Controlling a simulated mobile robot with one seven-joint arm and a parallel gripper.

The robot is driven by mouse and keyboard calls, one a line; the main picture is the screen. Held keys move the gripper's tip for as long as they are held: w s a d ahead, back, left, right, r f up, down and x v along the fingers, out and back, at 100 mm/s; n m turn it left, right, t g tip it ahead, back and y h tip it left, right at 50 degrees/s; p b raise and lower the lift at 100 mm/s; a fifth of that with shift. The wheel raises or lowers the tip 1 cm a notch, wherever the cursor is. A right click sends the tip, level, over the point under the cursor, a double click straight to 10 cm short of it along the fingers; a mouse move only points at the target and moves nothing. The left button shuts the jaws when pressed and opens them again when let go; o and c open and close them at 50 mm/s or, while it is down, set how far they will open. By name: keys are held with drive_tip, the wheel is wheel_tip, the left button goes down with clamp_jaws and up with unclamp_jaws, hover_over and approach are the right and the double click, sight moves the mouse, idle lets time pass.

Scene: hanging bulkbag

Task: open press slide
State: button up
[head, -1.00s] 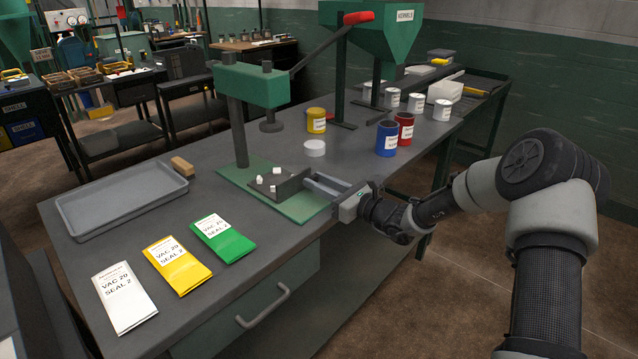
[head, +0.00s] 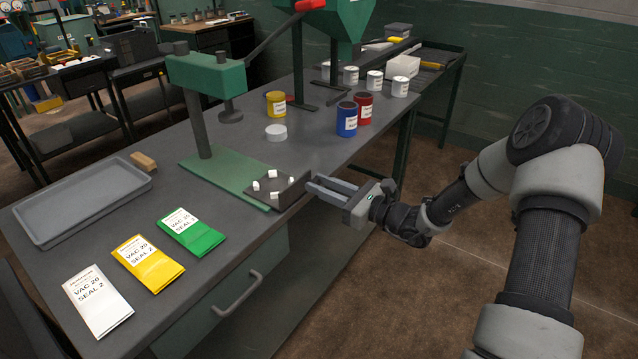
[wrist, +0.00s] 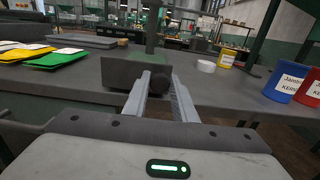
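The green press (head: 208,78) stands on the bench on a flat green base (head: 222,176). Its dark slide (head: 287,197), a low plate carrying several small white blocks, sits at the front right end of the base, out from under the press head. In the wrist view, the upright front face of the slide (wrist: 120,73) is ahead of me, with a dark round knob (wrist: 160,80) on it. My gripper (head: 312,186) reaches in from the right at the slide's front. Its fingertips (wrist: 160,76) are on both sides of the knob, apparently touching it.
White, yellow and green packets (head: 190,232) lie at the front left near a grey tray (head: 92,200). A white round lid (head: 276,132), a yellow can (head: 276,104), a blue can (head: 347,120) and a red can (head: 364,108) stand behind. The floor right of the bench is clear.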

drive_tip(key=o, duration=0.4)
drive_tip(key=p+v, duration=0.1)
drive_tip(key=v, duration=1.6)
drive_tip(key=shift+s+d+f+p, duration=0.1)
drive_tip(key=shift+s+p, duration=0.05)
drive_tip(key=shift+p, duration=0.25)
